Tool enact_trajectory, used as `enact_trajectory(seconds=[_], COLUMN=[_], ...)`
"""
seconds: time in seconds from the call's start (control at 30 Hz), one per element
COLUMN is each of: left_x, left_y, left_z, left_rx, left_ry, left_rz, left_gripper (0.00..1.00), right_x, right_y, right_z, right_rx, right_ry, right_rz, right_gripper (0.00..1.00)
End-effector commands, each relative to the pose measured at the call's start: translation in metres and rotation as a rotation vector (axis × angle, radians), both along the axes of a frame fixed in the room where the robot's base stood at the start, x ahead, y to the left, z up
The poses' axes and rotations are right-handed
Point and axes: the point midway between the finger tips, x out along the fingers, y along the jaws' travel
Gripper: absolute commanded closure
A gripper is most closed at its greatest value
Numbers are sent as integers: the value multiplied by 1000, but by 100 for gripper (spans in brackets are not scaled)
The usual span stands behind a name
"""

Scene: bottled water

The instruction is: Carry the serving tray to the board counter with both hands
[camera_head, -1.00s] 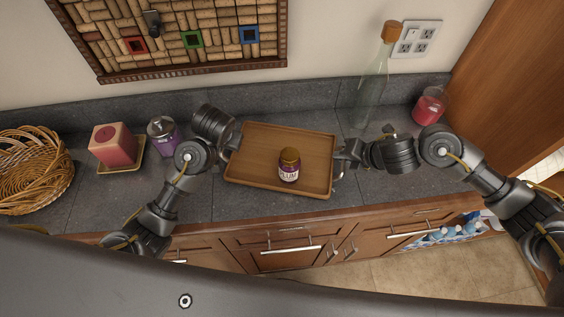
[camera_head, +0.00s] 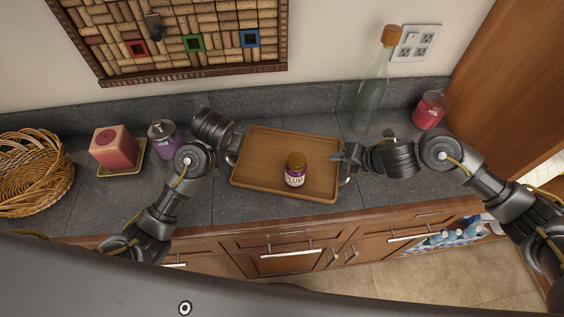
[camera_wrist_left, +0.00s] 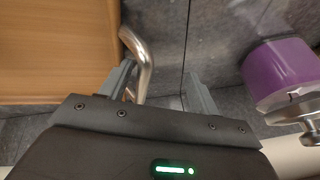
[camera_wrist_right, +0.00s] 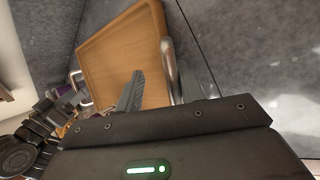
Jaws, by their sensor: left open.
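The brown wooden serving tray (camera_head: 262,168) lies on the grey counter with a metal handle at each end. A purple-labelled jar (camera_head: 295,178) stands upright on it, right of the middle. My left gripper (camera_head: 234,150) is at the tray's left end. In the left wrist view, it is open (camera_wrist_left: 160,85) with the left handle (camera_wrist_left: 142,62) between its fingers, near one finger. My right gripper (camera_head: 342,156) is at the tray's right end.
A pink candle (camera_head: 113,147) on a dish, a purple jar with a metal lid (camera_head: 163,138) and a wicker basket (camera_head: 35,170) stand left. A corked glass bottle (camera_head: 374,85) and red candle jar (camera_head: 429,110) stand behind right. A cork board (camera_head: 180,45) hangs behind.

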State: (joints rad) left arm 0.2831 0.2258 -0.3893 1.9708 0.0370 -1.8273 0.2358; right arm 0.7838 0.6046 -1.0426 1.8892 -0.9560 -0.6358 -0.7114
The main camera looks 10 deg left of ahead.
Motion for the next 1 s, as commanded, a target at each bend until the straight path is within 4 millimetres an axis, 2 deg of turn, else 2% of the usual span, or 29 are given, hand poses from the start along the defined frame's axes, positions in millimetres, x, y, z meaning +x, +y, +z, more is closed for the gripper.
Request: enact_trajectory(seconds=[0.13, 0.27, 0.7, 1.0], left_x=[-2, -2, -1, -1], left_y=[-3, -3, -1, -1], left_z=[-3, -4, -2, -1], left_rx=[0, 0, 0, 0], left_ry=[8, 9, 4, 3], left_rz=[-8, -7, -2, -3], left_gripper=[30, 30, 30, 30], right_x=[-2, -7, -43, -51], right_y=[2, -6, -49, -57], right_z=[3, 15, 80, 93], right_rx=[6, 6, 1, 0], right_ry=[-2, -5, -5, -1], right_rz=[6, 7, 2, 1], right_gripper=[66, 66, 66, 66])
